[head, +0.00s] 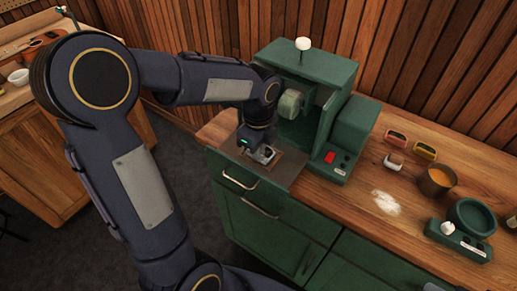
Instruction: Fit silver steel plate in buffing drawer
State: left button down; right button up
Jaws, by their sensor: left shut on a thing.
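My left gripper (260,150) points down at the front left of the green buffing machine. It is shut on the silver steel plate (266,153), a small bright piece that shows at its fingertips, partly hidden by the gripper. My right gripper is not in view.
The buffing machine (325,62) has a pale green wheel (290,103) and a red switch (329,157). To the right on the wooden counter are small coloured blocks (425,151), a cup (437,180), white powder (386,202) and a green round-topped device (472,217).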

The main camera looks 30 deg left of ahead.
pick_arm(q)
jog(key=c, duration=1.4)
grip_release()
jog(key=shift+c, duration=0.2)
jog(key=shift+o, duration=0.4)
jog(key=shift+o, duration=1.1)
jog(key=shift+r, duration=0.1)
jog(key=shift+r+p, duration=3.15)
jog(key=shift+r, duration=0.3)
jog(key=shift+s, duration=0.1)
